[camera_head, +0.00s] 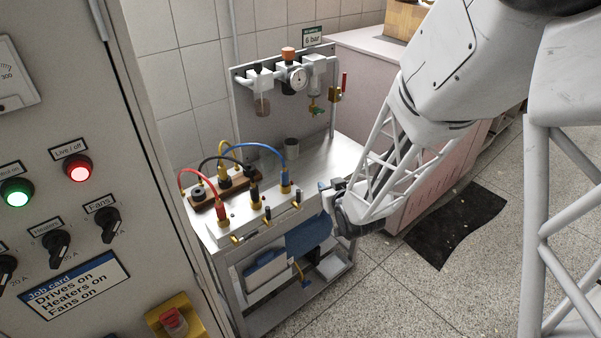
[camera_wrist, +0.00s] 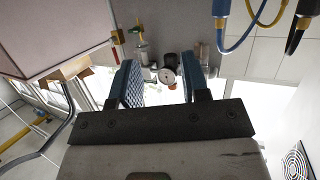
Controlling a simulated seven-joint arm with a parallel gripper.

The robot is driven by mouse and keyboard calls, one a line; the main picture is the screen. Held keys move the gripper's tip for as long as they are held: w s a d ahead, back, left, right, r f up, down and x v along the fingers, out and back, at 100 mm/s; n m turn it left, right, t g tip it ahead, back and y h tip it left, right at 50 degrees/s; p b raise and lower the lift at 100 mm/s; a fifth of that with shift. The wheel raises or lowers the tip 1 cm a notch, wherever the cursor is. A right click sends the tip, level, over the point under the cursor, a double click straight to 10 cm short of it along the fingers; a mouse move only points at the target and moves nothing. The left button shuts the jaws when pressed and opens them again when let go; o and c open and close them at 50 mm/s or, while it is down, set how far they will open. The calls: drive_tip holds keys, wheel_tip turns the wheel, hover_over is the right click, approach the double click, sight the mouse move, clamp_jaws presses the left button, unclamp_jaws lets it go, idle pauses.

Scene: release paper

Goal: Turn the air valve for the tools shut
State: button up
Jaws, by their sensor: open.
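A pressure gauge (camera_head: 297,78) and filter units sit on a wall panel (camera_head: 240,80) under a "6 bar" sign (camera_head: 312,36). At the panel's right end is a brass valve (camera_head: 335,95) with an upright red handle (camera_head: 345,81); a green-handled valve (camera_head: 317,111) hangs lower beside it. I cannot read which one serves the tools. In the wrist view, the red handle (camera_wrist: 117,37), green-handled valve (camera_wrist: 136,34) and gauge (camera_wrist: 168,75) appear upside down beyond the fingers. My gripper (camera_head: 325,190) is open, empty and apart from both valves, beside the bench's right edge; its blue fingers (camera_wrist: 156,62) stand wide apart.
A metal bench (camera_head: 320,152) holds a manifold with red, black, yellow and blue hoses (camera_head: 262,148). A control cabinet (camera_head: 120,185) is at left, a pink-sided counter (camera_head: 365,75) at right. A black mat (camera_head: 458,225) lies on the floor.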

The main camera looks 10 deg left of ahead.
sight(299, 195)
drive_tip(key=a+f+n+t+y, duration=0.1)
drive_tip(key=a+f+y, duration=0.3)
drive_tip(key=a+f, duration=0.2)
drive_tip(key=shift+s+a+f+t, duration=0.15)
drive_tip(key=shift+s+f+t, duration=0.3)
drive_tip(key=shift+f, duration=0.3)
drive_tip(key=shift+w+a, duration=0.1)
drive_tip(key=shift+w, duration=0.05)
drive_tip(key=shift+x, duration=3.7)
drive_tip(key=shift+a, duration=0.1)
drive_tip(key=shift+c, duration=0.2)
clamp_jaws()
